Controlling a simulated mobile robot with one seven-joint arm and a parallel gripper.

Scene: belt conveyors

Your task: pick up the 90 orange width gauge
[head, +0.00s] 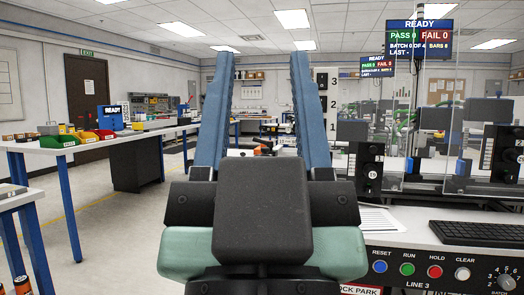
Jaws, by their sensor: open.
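My gripper (261,62) fills the middle of the head view, with two long blue fingers pointing forward and away. The fingers stand wide apart, and nothing is held between them. I cannot make out a 90 orange width gauge for certain. A small orange and dark thing (263,150) shows far off between the fingers, too small to identify. Orange cylinders (22,285) show at the lower left edge, partly cut off.
On the right, a control desk (410,232) holds a keyboard (480,234), coloured buttons and clear screens. On the left, a long white bench (90,145) carries coloured bins (85,138). Open floor (125,222) lies between the left bench and my arm.

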